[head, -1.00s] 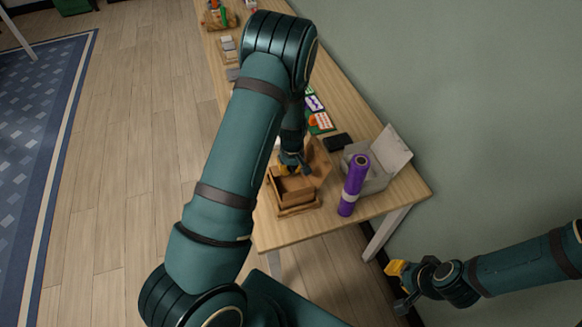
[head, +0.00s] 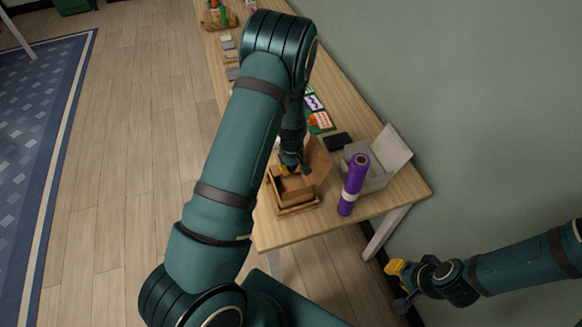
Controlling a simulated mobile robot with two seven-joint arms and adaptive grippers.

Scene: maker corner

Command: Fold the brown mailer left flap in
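The brown mailer (head: 297,198) is an open cardboard box near the front end of the table. A raised brown flap (head: 320,160) stands at its back right. The mailer's left side is partly hidden by my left arm. My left gripper (head: 289,171) points down at the mailer's back left edge; it is small and partly covered, so I cannot tell whether its fingers are apart or touching a flap. My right gripper (head: 396,284) is off the table at the lower right, away from the mailer; its fingers appear apart, with nothing between them.
A purple roll (head: 353,185) stands just right of the mailer. Behind it is a grey box (head: 376,178) with its lid raised. A black item (head: 338,141) and colourful cards (head: 318,120) lie farther back on the wooden table (head: 385,208). The wall is close on the right.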

